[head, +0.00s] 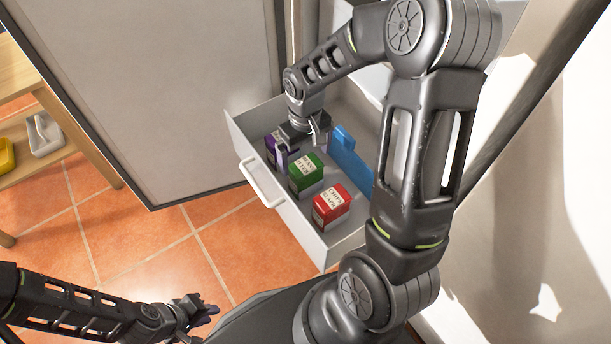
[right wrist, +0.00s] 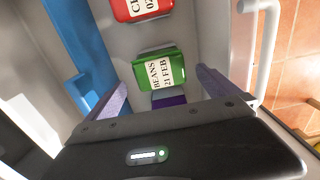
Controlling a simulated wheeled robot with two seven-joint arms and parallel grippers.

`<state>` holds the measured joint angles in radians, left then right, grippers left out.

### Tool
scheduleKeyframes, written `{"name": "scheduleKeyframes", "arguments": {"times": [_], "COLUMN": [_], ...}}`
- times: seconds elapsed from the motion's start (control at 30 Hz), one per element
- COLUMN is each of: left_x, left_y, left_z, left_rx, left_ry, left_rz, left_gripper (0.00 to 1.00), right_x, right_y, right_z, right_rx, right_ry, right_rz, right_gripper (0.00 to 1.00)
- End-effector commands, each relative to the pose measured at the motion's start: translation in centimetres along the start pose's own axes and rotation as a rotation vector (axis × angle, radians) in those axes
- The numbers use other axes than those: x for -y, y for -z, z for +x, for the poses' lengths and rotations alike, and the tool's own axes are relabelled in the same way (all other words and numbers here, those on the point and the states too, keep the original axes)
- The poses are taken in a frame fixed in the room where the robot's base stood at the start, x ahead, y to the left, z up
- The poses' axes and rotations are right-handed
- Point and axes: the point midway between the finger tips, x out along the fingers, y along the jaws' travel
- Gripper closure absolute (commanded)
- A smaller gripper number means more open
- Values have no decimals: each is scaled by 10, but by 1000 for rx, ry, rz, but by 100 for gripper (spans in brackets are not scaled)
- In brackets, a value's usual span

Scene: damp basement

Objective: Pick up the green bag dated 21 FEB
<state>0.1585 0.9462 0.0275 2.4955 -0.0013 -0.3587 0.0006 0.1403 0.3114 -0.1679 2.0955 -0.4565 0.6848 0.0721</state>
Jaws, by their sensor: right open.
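The green bag (head: 306,178) stands in the open drawer, between a purple bag and a red bag. In the right wrist view its label reads BEANS 21 FEB on the green bag (right wrist: 150,56). My right gripper (head: 301,146) is open and empty inside the drawer, over the purple-bag side of the green bag. In the right wrist view the right gripper's fingers (right wrist: 162,82) are spread wide, with the green bag ahead of and between them. My left gripper (head: 207,311) is low at the bottom left, far from the drawer; its jaw opening is unclear.
The drawer (head: 291,215) also holds a red bag (head: 333,201), a purple bag (head: 270,141), partly hidden by my gripper, and a blue divider (head: 348,155). A white handle (head: 258,182) is on its front. A wooden shelf (head: 70,140) stands left. Tiled floor is clear.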

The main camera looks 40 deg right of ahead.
Motion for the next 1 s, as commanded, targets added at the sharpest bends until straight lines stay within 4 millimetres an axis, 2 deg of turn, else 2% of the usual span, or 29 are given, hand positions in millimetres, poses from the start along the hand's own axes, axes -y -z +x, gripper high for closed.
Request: {"name": "scheduleKeyframes", "arguments": {"times": [0.23, 0.63, 0.9, 1.0], "left_x": [3, 3, 9, 10], "left_y": [0, 0, 0, 0], "left_z": [7, 9, 22, 24], "left_rx": [0, 0, -1, -1], "left_ry": [0, 0, 0, 1], "left_rz": [0, -1, -2, -3], "left_gripper": [80, 80, 80, 80], "right_x": [0, 0, 0, 0], "right_y": [-1, 0, -2, -1], "right_z": [24, 30, 68, 77], "right_rx": [3, 1, 4, 2], "right_ry": [0, 0, 0, 0], "right_rz": [-1, 0, 0, 0], "right_gripper": [0, 0, 0, 0]}}
